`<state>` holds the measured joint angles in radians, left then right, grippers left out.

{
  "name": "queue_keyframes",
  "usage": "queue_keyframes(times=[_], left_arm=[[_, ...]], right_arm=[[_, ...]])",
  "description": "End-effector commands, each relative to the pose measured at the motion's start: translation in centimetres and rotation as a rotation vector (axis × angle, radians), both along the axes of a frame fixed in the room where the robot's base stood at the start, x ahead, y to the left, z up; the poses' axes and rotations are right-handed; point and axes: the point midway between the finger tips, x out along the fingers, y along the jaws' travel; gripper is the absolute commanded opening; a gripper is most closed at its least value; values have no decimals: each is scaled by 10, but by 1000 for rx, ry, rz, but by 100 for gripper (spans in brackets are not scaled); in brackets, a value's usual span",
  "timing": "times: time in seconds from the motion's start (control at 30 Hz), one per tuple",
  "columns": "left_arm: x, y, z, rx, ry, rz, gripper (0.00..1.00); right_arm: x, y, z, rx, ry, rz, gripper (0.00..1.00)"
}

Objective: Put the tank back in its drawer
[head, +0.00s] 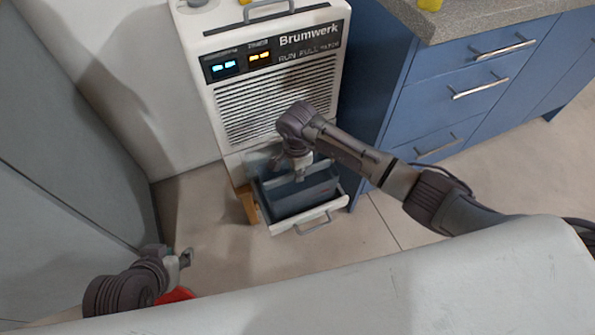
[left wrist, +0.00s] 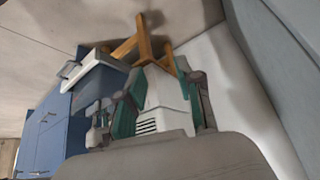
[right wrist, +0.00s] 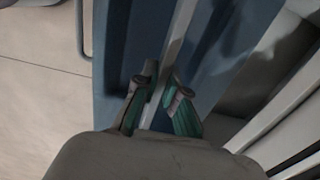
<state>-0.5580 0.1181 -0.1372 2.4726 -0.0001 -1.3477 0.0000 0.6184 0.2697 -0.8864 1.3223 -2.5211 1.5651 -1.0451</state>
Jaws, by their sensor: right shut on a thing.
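The white Brumwerk machine (head: 272,105) has its low drawer (head: 306,217) pulled out. The blue-grey tank (head: 318,188) is inside the drawer outline; whether it rests fully on the bottom I cannot tell. My right gripper (head: 303,172) is over the tank from above. In the right wrist view its fingers (right wrist: 158,78) are closed on a thin pale strip along the top of the tank (right wrist: 138,35). My left gripper (head: 186,258) is low at the left, apart from the drawer. In the left wrist view its fingers (left wrist: 160,88) are spread and empty.
A blue cabinet (head: 450,90) with a stone top stands right of the machine. A wooden stand (head: 246,202) shows under the machine. A red object (head: 176,295) lies on the floor by my left arm. The floor before the drawer is clear.

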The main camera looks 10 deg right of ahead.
Motion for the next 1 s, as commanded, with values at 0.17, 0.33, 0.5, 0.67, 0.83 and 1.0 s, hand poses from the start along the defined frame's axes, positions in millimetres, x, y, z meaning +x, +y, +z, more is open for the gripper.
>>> queue_keyframes(times=[0.17,0.33,0.5,0.67,0.83,1.0], left_arm=[[4,-1,1,-5,-20,-1,36],[8,-3,3,-9,-44,-3,36],[10,-4,5,-12,-56,-5,36],[10,-4,4,-11,-54,-5,36],[10,-4,4,-11,-53,-5,36],[-3,1,-1,2,14,3,36]], right_arm=[[0,0,-1,-1,-1,0,0],[0,0,-2,-1,-1,0,0],[0,0,-2,-1,0,0,28],[0,0,-2,-1,0,0,35],[0,0,-2,-1,0,0,35],[0,0,2,0,0,0,35]])
